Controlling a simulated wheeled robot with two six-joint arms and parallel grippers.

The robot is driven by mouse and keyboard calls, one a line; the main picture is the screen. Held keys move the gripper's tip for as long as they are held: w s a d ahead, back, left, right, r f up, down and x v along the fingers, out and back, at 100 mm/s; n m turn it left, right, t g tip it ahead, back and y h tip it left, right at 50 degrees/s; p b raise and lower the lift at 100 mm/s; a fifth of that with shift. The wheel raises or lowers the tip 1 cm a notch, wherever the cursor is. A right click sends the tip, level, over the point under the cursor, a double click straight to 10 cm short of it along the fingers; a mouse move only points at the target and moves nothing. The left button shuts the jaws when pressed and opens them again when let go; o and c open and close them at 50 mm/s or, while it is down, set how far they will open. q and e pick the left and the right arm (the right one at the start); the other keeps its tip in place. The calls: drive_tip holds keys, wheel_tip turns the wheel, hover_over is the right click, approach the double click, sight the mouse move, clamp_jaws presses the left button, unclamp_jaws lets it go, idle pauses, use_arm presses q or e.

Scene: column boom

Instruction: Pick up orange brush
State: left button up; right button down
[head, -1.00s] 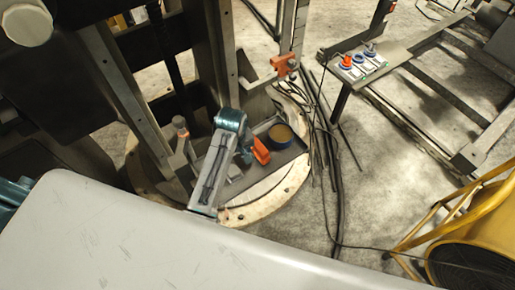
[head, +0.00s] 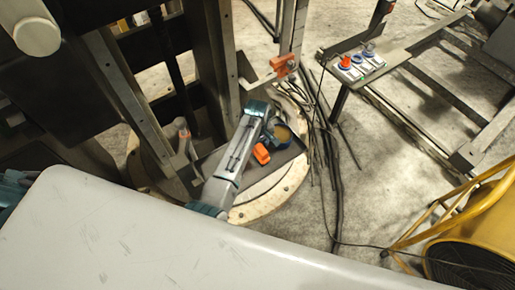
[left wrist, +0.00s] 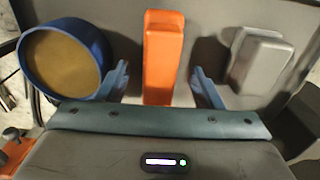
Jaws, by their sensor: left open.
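The orange brush (head: 261,154) lies in a dark tray (head: 291,157) at the foot of the column; only its orange part shows. In the left wrist view the orange brush (left wrist: 163,55) stands between the two blue fingers of my left gripper (left wrist: 160,85), with a gap on each side. My left gripper is open and holds nothing. In the head view its fingers are hidden behind my own arm. My right gripper is not in view.
A blue round tin with a tan top (left wrist: 62,60) sits close left of the fingers. A grey metal block (left wrist: 260,58) lies to the right. Black cables (head: 330,170) run over the floor beside the tray. A yellow fan (head: 475,235) stands at the right.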

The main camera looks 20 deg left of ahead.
use_arm(q)
drive_tip(key=shift+f, duration=1.65)
drive_tip(key=c, duration=1.1)
drive_tip(key=shift+r, duration=0.1)
wheel_tip(320, 180, up, 10)
drive_tip(key=shift+f+b, duration=0.1)
drive_tip(key=shift+b, duration=0.7)
